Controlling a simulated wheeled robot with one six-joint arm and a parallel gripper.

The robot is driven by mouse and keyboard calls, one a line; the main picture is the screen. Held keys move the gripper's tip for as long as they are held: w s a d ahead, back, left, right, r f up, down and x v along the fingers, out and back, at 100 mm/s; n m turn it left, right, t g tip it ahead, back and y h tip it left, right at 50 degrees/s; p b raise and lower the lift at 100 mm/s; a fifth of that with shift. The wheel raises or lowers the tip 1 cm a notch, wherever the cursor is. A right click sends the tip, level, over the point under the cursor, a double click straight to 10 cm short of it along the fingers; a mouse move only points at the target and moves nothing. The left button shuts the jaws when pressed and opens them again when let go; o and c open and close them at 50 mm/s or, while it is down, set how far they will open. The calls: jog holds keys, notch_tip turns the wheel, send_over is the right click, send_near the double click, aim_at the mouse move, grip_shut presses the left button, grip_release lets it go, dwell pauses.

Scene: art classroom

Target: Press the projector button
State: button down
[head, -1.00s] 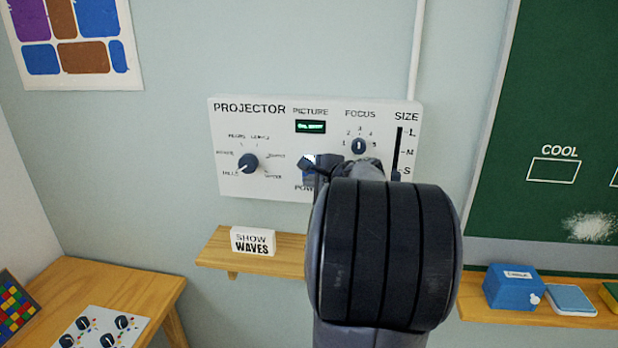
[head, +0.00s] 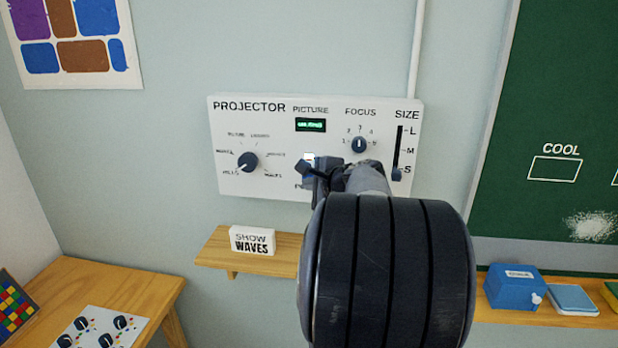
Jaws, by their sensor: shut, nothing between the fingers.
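The white projector panel (head: 235,125) is on the wall in the head view. It has a picture dial (head: 248,162) at left, a small green-lit display (head: 311,125), a focus knob (head: 359,145) and a size slider (head: 397,173) near S. A blue power button (head: 307,172) with a light patch above it shows below the display, partly covered by my gripper (head: 313,176). My gripper is shut and empty, with its tip in front of the button's lower right. I cannot tell whether it touches. My arm hides the panel's lower right.
A wooden shelf (head: 213,253) below the panel holds a white sign (head: 252,240) reading SHOW WAVES. A table (head: 120,285) stands at lower left. A green chalkboard (head: 555,110) with a ledge (head: 480,309) holding a blue box (head: 514,288) is at right.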

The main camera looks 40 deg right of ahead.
jog(key=s+a, duration=0.3)
jog(key=shift+a+b, duration=0.25)
jog(key=shift+b, duration=0.1)
dwell(1.1)
